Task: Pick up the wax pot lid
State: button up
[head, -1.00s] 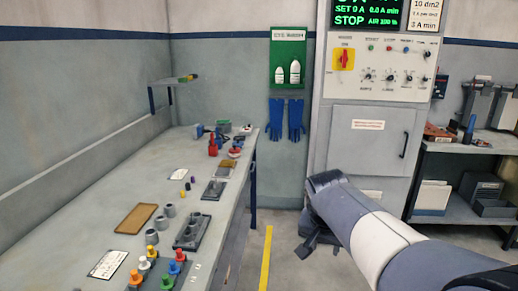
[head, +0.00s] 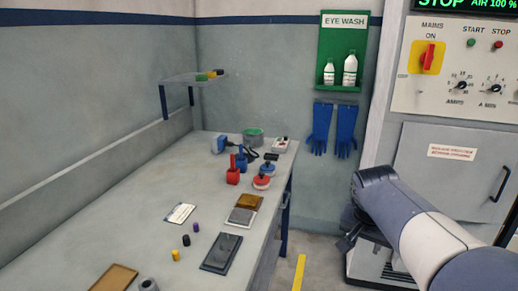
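I cannot make out the wax pot lid for certain. A low round green thing (head: 253,136) stands at the far end of the bench; it may be the wax pot, but its top is too small to read. My gripper (head: 345,236) is dark and partly hidden behind my arm. It is over the floor right of the bench, apart from everything on it. Its fingers do not show clearly.
The long grey bench (head: 140,210) runs along the left wall. Red bottles (head: 233,175), a blue corded device (head: 220,144) and a white socket box (head: 281,145) stand near its far end. A dark flat plate (head: 221,253) lies nearer. A grey cabinet (head: 445,165) stands right.

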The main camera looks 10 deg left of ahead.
aim_at(250, 160)
jog(key=i, duration=1.7)
jog(key=i+u, duration=0.2)
jog(key=i, duration=0.2)
jog(key=i+l+u, duration=0.45)
jog(key=i, duration=0.3)
jog(key=j+u, duration=0.1)
jog(key=u, duration=1.35)
